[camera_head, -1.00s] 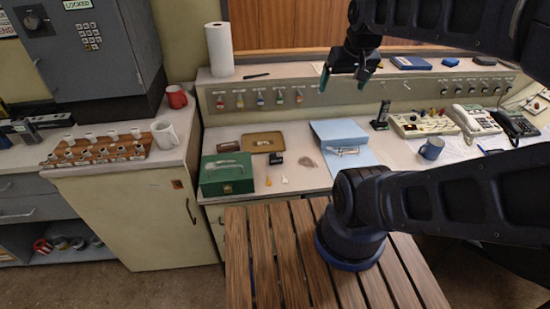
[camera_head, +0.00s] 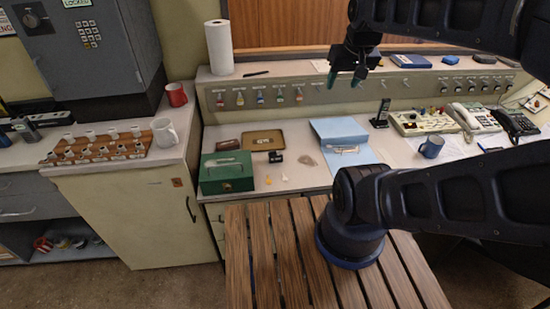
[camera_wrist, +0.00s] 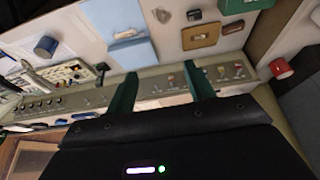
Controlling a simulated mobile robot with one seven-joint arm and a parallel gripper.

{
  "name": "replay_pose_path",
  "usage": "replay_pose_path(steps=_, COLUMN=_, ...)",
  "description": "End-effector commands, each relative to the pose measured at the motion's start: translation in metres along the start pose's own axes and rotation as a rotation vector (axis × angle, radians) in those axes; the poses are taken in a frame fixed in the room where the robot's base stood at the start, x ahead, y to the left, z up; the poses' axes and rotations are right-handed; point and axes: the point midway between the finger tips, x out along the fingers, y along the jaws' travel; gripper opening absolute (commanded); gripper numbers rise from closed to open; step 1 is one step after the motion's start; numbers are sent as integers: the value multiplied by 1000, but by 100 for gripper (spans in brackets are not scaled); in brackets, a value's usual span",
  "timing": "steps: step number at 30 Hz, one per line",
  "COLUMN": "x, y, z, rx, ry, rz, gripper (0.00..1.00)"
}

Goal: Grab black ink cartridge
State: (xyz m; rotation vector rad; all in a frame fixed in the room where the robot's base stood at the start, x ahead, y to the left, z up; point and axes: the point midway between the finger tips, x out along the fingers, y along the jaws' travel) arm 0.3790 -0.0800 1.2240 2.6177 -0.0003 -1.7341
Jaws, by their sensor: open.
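The small black ink cartridge (camera_head: 276,158) lies on the desk, just right of the green cash box (camera_head: 227,173) and in front of the brown tray (camera_head: 262,140). It also shows at the top of the wrist view (camera_wrist: 194,15), between the green box and the blue folder. My gripper (camera_head: 345,79) is open and empty. It hangs in the air in front of the switch ledge, up and to the right of the cartridge and apart from it. Its two green fingers stand apart in the wrist view (camera_wrist: 160,75).
A blue folder (camera_head: 338,130) with papers lies right of the cartridge. A blue mug (camera_head: 431,147) and phones stand farther right. The raised ledge with switches (camera_head: 310,92) runs behind the desk. A slatted wooden surface (camera_head: 285,260) is in front.

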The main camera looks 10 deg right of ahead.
Motion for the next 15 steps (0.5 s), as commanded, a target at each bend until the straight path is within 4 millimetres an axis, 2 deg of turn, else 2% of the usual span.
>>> replay_pose_path(steps=10, x=2, y=0, z=-2, rx=-10, ry=-6, rz=2, gripper=51)
replay_pose_path(steps=15, x=16, y=-3, z=-15, rx=-87, ry=-47, rz=21, gripper=51)
